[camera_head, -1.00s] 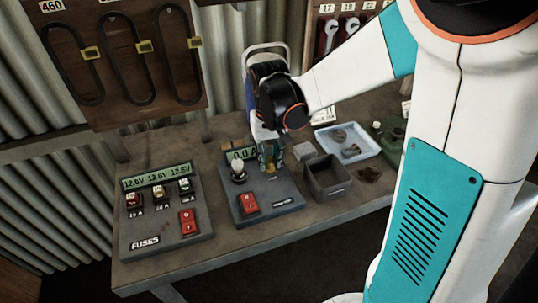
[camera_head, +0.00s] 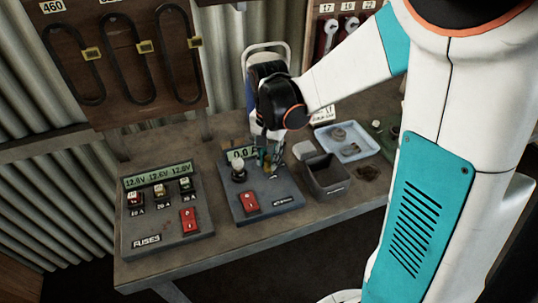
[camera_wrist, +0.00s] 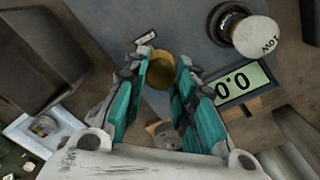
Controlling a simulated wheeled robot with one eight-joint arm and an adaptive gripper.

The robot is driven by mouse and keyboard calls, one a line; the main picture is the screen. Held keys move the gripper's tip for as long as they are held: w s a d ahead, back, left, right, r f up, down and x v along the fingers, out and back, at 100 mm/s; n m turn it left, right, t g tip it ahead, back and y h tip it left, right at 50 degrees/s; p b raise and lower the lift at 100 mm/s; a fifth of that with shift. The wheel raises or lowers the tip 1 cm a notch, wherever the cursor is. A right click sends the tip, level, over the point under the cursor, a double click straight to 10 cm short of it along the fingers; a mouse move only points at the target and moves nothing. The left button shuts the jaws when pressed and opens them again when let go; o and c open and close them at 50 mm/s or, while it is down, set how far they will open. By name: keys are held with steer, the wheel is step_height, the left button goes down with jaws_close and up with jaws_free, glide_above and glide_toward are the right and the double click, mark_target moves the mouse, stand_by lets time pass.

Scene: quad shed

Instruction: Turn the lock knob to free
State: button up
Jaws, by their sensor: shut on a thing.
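The brass-coloured lock knob (camera_wrist: 159,70) stands on the dark grey panel, between the fingertips of my gripper (camera_wrist: 160,76) in the wrist view. My gripper is shut on it, with one teal finger on each side. In the head view my gripper (camera_head: 268,160) points down at the back right of the middle panel (camera_head: 276,189), and its fingers mostly hide the knob. The knob's pointer or marking cannot be made out.
A white-topped post (camera_head: 239,171), a 0.0 display (camera_head: 241,154) and a red switch (camera_head: 250,201) are close by on the panel. An open grey box (camera_head: 327,178) stands just right. The fuse panel (camera_head: 165,215) is left; a pale tray (camera_head: 347,142) is behind right.

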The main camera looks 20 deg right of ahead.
mark_target(269, 158)
stand_by(0.4)
steer(key=o, duration=1.1)
step_height(269, 158, up, 12)
steer(key=shift+s, duration=0.1)
steer(key=s+n+t, duration=0.2)
steer(key=s+n, duration=0.1)
steer(key=s, duration=0.2)
steer(key=s+n+t, duration=0.2)
steer(key=s+n, duration=0.1)
steer(key=s, duration=0.2)
steer(key=s+r+n+t, duration=0.1)
steer(key=s+n+t, duration=0.2)
steer(key=s, duration=0.2)
steer(key=shift+r, duration=0.1)
